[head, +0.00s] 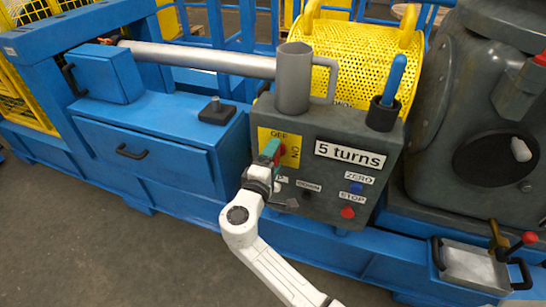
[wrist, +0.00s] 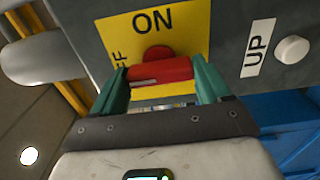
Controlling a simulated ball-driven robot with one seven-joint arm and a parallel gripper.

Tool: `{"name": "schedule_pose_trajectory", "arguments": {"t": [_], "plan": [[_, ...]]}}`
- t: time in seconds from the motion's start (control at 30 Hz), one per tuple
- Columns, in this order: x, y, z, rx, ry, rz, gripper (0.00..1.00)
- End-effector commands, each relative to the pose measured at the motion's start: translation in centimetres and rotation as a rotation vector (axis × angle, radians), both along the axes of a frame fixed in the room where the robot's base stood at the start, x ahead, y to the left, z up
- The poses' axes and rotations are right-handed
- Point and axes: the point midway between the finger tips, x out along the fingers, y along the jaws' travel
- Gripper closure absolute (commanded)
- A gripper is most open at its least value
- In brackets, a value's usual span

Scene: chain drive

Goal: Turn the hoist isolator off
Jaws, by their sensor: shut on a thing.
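The hoist isolator has a red handle (head: 281,150) on a yellow plate (head: 291,137) at the upper left of the dark grey control box. OFF is printed at the plate's top and ON at its right side. My gripper (head: 270,153) reaches up to the plate from below and left, its green fingers at the handle. In the wrist view the red handle (wrist: 160,69) sits between the green fingers of my gripper (wrist: 162,85), which is shut on it. ON reads above the handle there; the OFF label is partly hidden by the left finger.
The control box (head: 345,130) also carries a "5 turns" display (head: 350,155), a blue ZERO button (head: 355,187), a red STOP button (head: 347,212) and a black DOWN button (head: 307,195). The white UP button (wrist: 292,50) lies close right of my gripper. A grey cup (head: 293,80) stands on top.

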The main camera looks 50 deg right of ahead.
Motion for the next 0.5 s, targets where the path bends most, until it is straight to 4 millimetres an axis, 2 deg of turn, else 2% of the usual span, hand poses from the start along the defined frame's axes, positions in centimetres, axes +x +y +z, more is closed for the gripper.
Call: {"name": "schedule_pose_trajectory", "arguments": {"t": [0.33,0.37,0.5], "plan": [[0.3,-0.01,0.21,-0.002,-0.001,0.007,0.54],[0.3,-0.01,0.21,-0.002,-0.001,0.007,0.21],[0.23,-0.02,0.17,-0.001,0.0,0.005,0.07]]}}
